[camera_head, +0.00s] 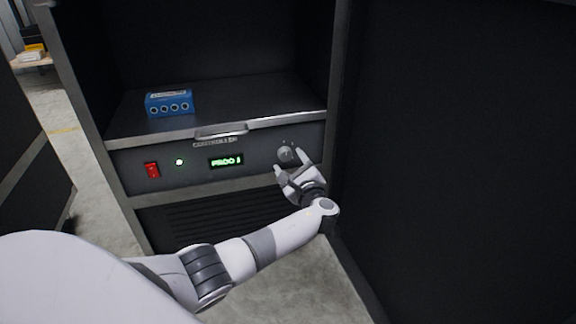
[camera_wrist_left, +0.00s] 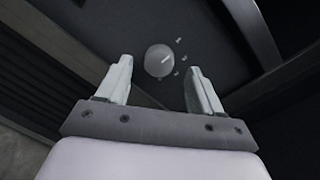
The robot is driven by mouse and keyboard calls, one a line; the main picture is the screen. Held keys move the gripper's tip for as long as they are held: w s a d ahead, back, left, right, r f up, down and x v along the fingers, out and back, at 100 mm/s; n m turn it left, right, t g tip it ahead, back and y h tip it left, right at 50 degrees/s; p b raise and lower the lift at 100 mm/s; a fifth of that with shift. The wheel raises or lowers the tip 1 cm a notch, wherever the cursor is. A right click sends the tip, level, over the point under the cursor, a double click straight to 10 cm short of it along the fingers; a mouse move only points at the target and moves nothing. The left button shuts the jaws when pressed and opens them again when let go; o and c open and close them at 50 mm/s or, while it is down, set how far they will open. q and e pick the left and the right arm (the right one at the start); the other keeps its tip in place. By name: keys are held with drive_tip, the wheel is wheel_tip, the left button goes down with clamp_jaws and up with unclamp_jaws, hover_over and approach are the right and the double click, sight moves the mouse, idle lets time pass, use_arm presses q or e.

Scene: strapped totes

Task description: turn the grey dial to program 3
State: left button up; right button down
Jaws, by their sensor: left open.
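The grey dial (camera_head: 285,154) is a round knob at the right end of the dark control panel (camera_head: 240,178). In the left wrist view the dial (camera_wrist_left: 159,60) carries a light pointer line, with small marks around its right side. The green display (camera_head: 226,161) appears to read "PROG 1". My left gripper (camera_head: 288,161) is open at the dial, with one finger to either side of it in the picture. In the left wrist view the open fingers (camera_wrist_left: 160,80) stand apart with the dial between and beyond them. I see no contact with the dial. My right gripper is not in view.
A metal handle (camera_head: 221,134) sticks out above the display. A blue box (camera_head: 169,103) stands on the shelf above. A large dark panel (camera_head: 450,150) fills the right side.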

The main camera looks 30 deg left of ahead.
sight(285, 154)
use_arm(q)
drive_tip(key=shift+b+x, duration=0.35)
drive_tip(key=shift+x, duration=0.65)
drive_tip(key=shift+w+a, duration=0.15)
drive_tip(key=shift+a, duration=0.1)
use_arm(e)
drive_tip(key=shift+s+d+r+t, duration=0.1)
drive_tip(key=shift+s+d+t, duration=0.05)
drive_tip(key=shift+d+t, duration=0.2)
use_arm(q)
drive_tip(key=c, duration=1.1)
drive_tip(key=shift+o, duration=0.2)
